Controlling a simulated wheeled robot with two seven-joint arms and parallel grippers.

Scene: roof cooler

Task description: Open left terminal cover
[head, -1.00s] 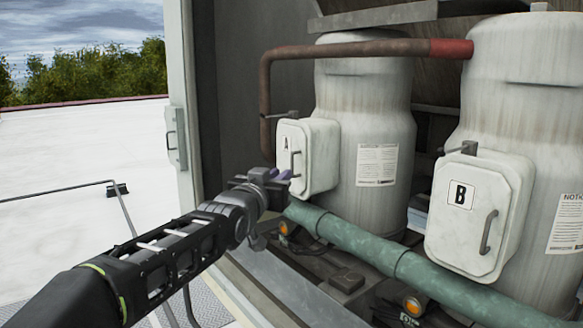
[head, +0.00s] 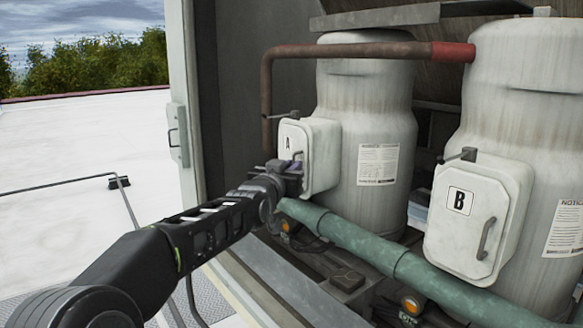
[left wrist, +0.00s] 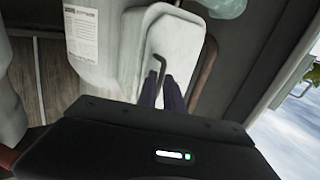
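The left terminal cover (head: 318,150), marked A, is a pale, worn box lid on the left tank, seated against its housing. Its grey handle also shows in the left wrist view (left wrist: 154,67), on the cover's pale face (left wrist: 180,45). My left gripper (head: 294,168) is at the lower part of this handle. In the left wrist view its two dark purple fingers (left wrist: 162,93) are close together, one on each side of the handle bar, with hardly any gap. The gripper hides the lower handle in the head view. My right gripper is not in view.
A second cover (head: 475,215), marked B, is on the right tank. A green pipe (head: 360,240) runs below both covers, close under my left gripper. A rusty pipe (head: 267,90) passes left of cover A. The cabinet's door frame (head: 185,90) stands further left.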

